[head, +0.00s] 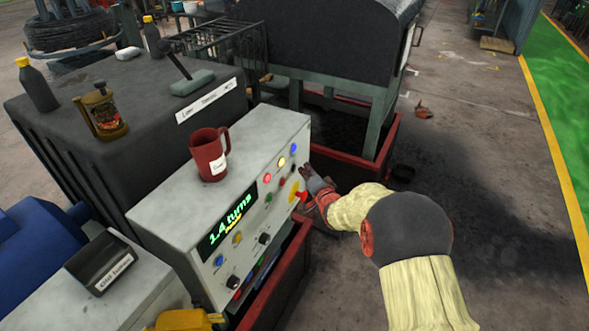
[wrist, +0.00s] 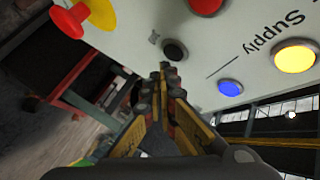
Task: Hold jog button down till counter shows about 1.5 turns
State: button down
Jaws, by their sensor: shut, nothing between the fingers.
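The control box (head: 170,197) has a dark display (head: 227,226) reading "1.4 turns" in green. My gripper (head: 308,175) is at the far right end of the button panel, fingers shut and empty. In the wrist view its fingertips (wrist: 163,68) are just beside a black round button (wrist: 175,50). I cannot tell whether they touch or press it, and no jog label is readable. A lit blue button (wrist: 230,88), a lit yellow button (wrist: 296,56) and a red button (wrist: 206,4) are nearby.
A red mushroom knob on yellow (wrist: 72,20) projects from the panel near my gripper. A red mug (head: 208,155) stands on top of the control box. A dark cabinet with bottles (head: 100,110) is behind it. Open floor (head: 480,130) lies to the right.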

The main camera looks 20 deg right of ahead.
jog(key=shift+w+a, duration=0.1)
jog(key=shift+w, duration=0.05)
dwell(0.7)
jog(key=shift+w+a, duration=0.2)
jog(key=shift+w+a+b, duration=0.25)
jog(key=shift+w+b, duration=0.05)
jog(key=shift+b, duration=0.1)
dwell(1.1)
jog(key=shift+s+d, duration=0.5)
jog(key=shift+s, duration=0.15)
jog(key=shift+s+d+p, duration=0.1)
jog(key=shift+p, duration=0.2)
jog(key=s+d, duration=0.1)
jog(key=s, duration=0.1)
jog(key=s+d+p, duration=0.1)
jog(key=d, duration=0.1)
jog(key=shift+s, duration=0.35)
dwell(0.8)
